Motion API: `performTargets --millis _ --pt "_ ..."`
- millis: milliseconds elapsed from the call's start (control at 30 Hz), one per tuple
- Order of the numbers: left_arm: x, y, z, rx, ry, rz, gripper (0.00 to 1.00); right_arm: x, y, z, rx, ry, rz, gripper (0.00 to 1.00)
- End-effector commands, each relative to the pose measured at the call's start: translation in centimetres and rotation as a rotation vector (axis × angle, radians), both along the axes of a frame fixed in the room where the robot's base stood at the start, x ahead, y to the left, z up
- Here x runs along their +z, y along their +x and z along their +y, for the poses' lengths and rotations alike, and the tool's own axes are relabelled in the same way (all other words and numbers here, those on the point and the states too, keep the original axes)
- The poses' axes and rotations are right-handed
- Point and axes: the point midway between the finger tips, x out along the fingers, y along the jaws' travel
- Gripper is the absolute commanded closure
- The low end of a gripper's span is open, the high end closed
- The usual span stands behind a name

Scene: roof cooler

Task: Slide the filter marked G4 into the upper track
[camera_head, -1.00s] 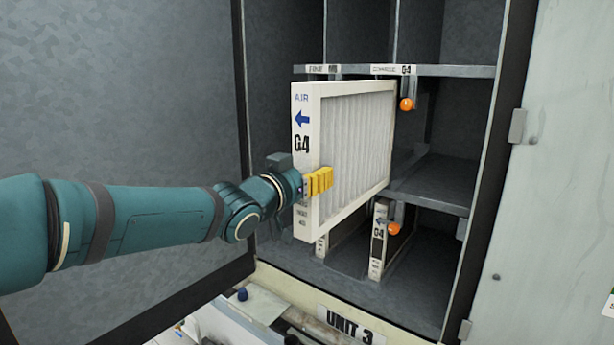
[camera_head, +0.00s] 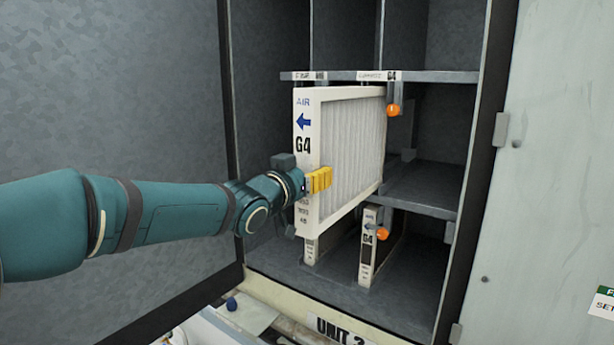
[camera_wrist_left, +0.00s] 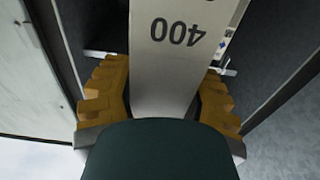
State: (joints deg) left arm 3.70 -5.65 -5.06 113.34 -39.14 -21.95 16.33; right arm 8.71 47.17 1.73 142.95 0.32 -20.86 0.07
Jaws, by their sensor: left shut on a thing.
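The filter marked G4 (camera_head: 352,145) is a white-framed pleated panel held upright, with a blue arrow and "AIR" on its narrow front edge. My left gripper (camera_head: 319,181) is shut on that edge with its yellow fingers. In the left wrist view the filter's edge (camera_wrist_left: 182,60) shows "400" between the two yellow fingers. The filter stands in front of and partly in the upper opening of the cabinet, under the labelled rail (camera_head: 440,76). It hides much of the track behind it, so I cannot tell how far in it is. My right gripper is not in view.
An orange knob (camera_head: 393,110) hangs under the upper rail, right of the filter. A lower orange knob (camera_head: 383,234) sits by another G4 filter (camera_head: 368,250) in the lower bay. The middle shelf (camera_head: 425,190) is bare at right. An open door (camera_head: 110,100) stands at left.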

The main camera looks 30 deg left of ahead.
Motion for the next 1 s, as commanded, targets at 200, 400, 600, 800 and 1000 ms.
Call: performTargets --millis 200,400,600,800,1000 --pt "0.1 1.0 -0.1 -0.001 0.0 -0.003 0.96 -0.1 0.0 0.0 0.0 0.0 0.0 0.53" --pt "0.0 1.7 -0.2 -0.001 0.0 -0.003 0.96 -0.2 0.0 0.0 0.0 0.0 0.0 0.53" --pt "0.1 2.0 -0.2 -0.001 0.0 -0.004 0.96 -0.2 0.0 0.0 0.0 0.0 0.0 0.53" --pt "0.1 2.0 -0.2 -0.001 0.0 -0.003 0.96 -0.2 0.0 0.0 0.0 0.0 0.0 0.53" --pt "0.1 2.0 -0.2 -0.001 0.0 -0.003 0.96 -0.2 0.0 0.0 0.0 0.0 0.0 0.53"
